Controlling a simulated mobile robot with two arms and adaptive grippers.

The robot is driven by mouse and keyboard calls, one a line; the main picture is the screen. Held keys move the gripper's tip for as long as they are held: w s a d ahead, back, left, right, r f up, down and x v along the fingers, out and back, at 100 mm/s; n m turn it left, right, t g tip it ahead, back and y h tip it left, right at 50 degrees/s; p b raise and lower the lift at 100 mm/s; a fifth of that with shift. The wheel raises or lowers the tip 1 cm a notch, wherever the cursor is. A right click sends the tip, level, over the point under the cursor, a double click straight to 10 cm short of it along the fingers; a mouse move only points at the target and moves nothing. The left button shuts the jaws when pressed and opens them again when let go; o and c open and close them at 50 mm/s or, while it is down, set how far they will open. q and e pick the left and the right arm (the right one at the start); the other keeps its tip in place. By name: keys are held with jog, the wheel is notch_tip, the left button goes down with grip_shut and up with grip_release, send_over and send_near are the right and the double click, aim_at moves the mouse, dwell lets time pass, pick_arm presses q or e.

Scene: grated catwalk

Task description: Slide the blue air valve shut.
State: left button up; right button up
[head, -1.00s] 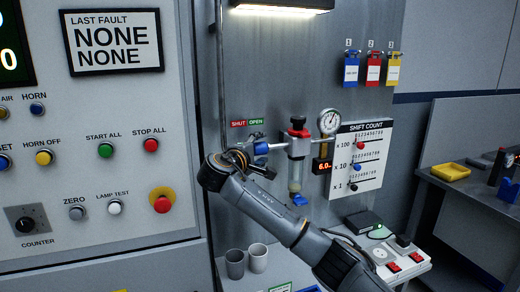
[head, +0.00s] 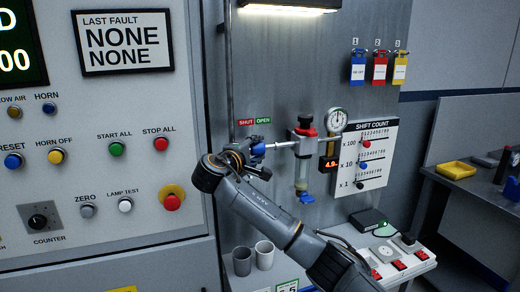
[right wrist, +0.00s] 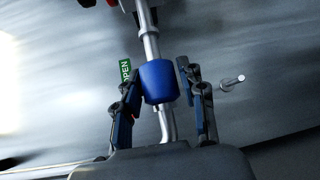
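The blue air valve (head: 258,149) is a blue sleeve on a thin metal pipe, under the red SHUT (head: 246,122) and green OPEN (head: 263,120) signs. In the right wrist view the blue sleeve (right wrist: 158,82) sits between the two fingers of my right gripper (right wrist: 157,85). The fingers are spread, one on each side, with narrow gaps showing beside the sleeve. In the head view my right gripper (head: 260,157) reaches the sleeve from the left and partly hides its left end. My left gripper is not in view.
A button panel (head: 100,200) is at left. Two grey cups (head: 264,255) stand below. A metal peg (right wrist: 232,82) sticks out beside the right finger.

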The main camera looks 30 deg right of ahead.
jog(key=shift+o, duration=0.7)
jog(key=shift+a, duration=0.1)
jog(key=shift+w+a, duration=0.15)
jog(key=v, duration=1.2)
jog(key=shift+w, duration=0.1)
